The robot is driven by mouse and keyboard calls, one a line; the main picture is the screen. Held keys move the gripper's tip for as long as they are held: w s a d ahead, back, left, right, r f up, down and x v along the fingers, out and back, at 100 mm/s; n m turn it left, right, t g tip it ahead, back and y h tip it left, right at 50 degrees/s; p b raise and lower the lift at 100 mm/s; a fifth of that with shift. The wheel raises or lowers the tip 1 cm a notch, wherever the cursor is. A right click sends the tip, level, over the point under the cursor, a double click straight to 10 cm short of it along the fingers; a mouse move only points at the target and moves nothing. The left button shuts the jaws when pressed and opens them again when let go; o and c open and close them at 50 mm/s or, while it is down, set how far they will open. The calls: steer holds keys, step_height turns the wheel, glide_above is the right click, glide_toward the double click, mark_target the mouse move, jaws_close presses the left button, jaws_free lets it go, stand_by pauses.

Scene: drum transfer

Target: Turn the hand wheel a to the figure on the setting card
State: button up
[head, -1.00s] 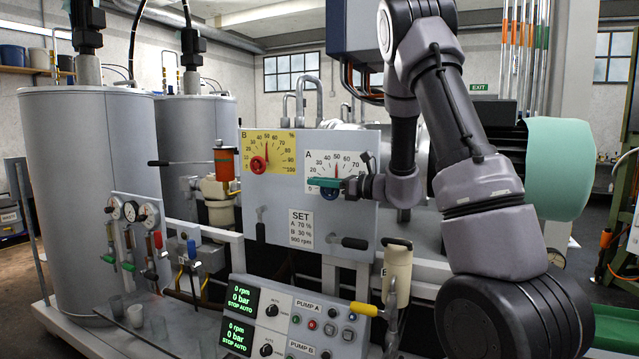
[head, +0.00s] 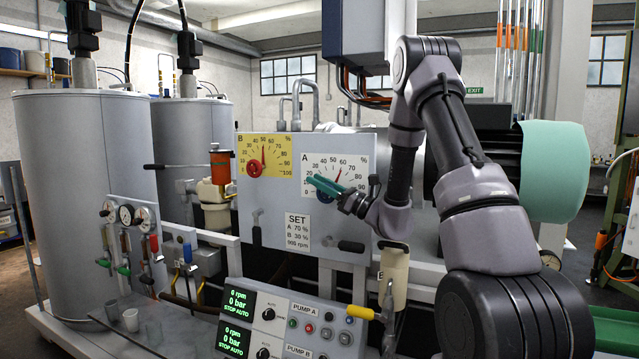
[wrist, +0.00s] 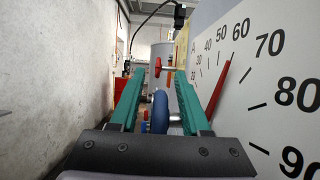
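The blue hand wheel a (head: 324,197) is under dial A (head: 350,162), partly hidden by my gripper (head: 325,185). In the wrist view my gripper (wrist: 158,72) has its two teal fingers apart, and the blue wheel (wrist: 160,112) shows edge-on between them with gaps on both sides. I cannot tell whether a finger touches it. The red pointer of dial A (wrist: 220,88) stands near 60. The setting card (head: 297,231) reads A 70 %, B 30 % and an rpm line.
Yellow dial B (head: 281,155) with its red hand wheel (head: 254,170) is left of dial A. A dark lever handle (head: 351,246) sticks out below. The pump control box (head: 280,320) stands lower. A wall (wrist: 45,90) fills the wrist view's left.

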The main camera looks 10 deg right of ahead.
steer(key=shift+r, duration=0.1)
step_height(320, 180, up, 10)
steer(key=shift+f, duration=0.1)
stand_by(0.5)
